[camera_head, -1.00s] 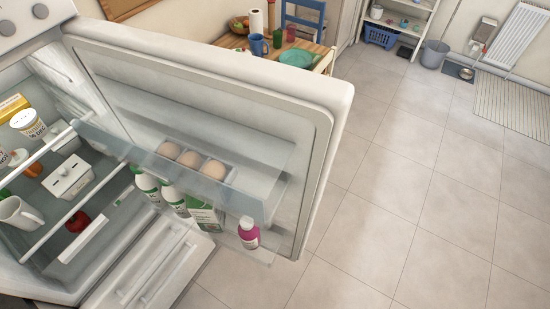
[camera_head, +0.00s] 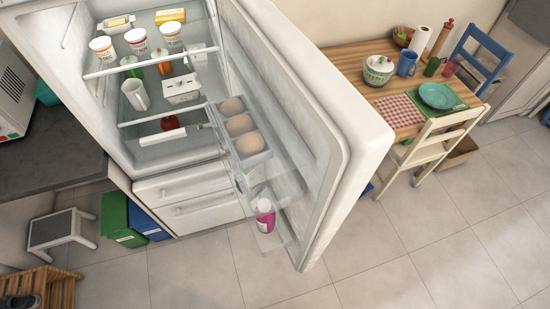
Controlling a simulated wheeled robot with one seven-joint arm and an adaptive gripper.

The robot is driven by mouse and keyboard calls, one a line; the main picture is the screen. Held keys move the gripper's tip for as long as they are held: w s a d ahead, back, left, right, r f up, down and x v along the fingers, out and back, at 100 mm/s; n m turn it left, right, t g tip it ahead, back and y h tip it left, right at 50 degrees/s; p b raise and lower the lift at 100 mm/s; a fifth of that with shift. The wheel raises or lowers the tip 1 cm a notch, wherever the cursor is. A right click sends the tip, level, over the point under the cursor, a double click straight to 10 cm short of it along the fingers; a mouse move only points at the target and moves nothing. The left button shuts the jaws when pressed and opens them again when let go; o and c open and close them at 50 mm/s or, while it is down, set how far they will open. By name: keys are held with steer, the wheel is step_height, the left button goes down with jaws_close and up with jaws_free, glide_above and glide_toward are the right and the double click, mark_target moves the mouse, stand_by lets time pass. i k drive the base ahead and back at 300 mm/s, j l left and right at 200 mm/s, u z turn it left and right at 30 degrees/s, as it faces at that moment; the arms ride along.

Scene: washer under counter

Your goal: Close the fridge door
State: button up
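The white fridge door (camera_head: 352,138) stands wide open in the head view, swung out toward me and to the right. Its inner side shows a shelf with eggs (camera_head: 238,125) and a lower shelf with a pink bottle (camera_head: 265,214). The open fridge (camera_head: 110,150) is at the left, with cups, a mug, a white box and a red item on its shelves. Closed white drawers (camera_head: 190,200) sit below the compartment. My gripper is not in view.
A wooden table (camera_head: 345,57) with dishes stands behind the door at the right, with a cream chair (camera_head: 437,147) and a blue chair (camera_head: 478,57). A step stool (camera_head: 62,229) and green and blue bins (camera_head: 124,220) are at the left. The floor in front is clear.

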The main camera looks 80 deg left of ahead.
mark_target(328, 142)
steer(key=i+u, duration=0.15)
steer(key=u, duration=0.3)
steer(key=i+u, duration=0.2)
steer(key=u, duration=0.25)
steer(key=i+u, duration=0.15)
steer(key=u, duration=0.3)
steer(key=i+l+u, duration=0.15)
steer(key=u, duration=0.3)
steer(key=i+l+u, duration=0.1)
steer(key=u, duration=0.4)
steer(key=i+l+u, duration=0.15)
steer(key=u, duration=0.25)
steer(key=i+l+u, duration=0.15)
steer(key=u, duration=0.3)
steer(key=i+l+u, duration=0.1)
steer(key=l+u, duration=0.3)
steer(key=i+l+u, duration=0.1)
steer(key=u, duration=0.3)
steer(key=l+u, duration=0.7)
steer(key=u, duration=0.15)
steer(key=k+j+u, duration=0.1)
steer(key=k+u, duration=0.15)
